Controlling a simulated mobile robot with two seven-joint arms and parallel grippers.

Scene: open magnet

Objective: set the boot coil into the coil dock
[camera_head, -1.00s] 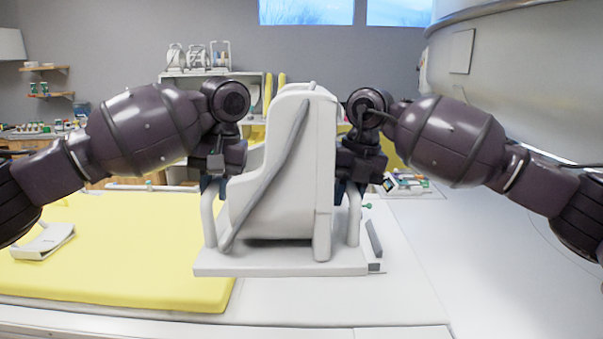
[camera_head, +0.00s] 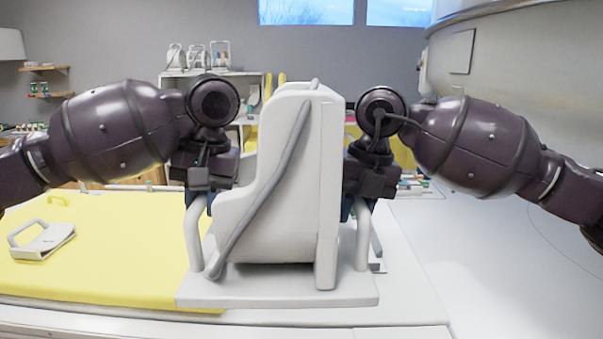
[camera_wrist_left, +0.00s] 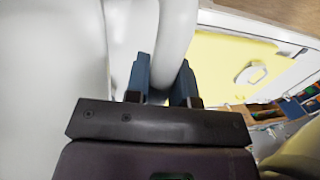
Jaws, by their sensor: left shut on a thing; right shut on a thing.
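The boot coil (camera_head: 268,210) is a large white boot-shaped shell on a flat base plate, with a grey cable or strap across its side. It stands upright in the middle of the head view. My left gripper (camera_head: 197,203) is shut on its left white handle, which shows between the blue fingers (camera_wrist_left: 162,82) in the left wrist view. My right gripper (camera_head: 358,207) is shut on its right handle; its fingertips are partly hidden. I cannot make out the coil dock for certain; a small grey piece (camera_head: 377,266) peeks out behind the base plate at right.
A yellow mat (camera_head: 100,275) covers the left of the white table (camera_head: 415,295), with a small white handled part (camera_head: 42,240) on it. Shelves with other coils (camera_head: 198,57) stand behind. The large white scanner housing (camera_head: 520,75) is at right. The table's right side looks clear.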

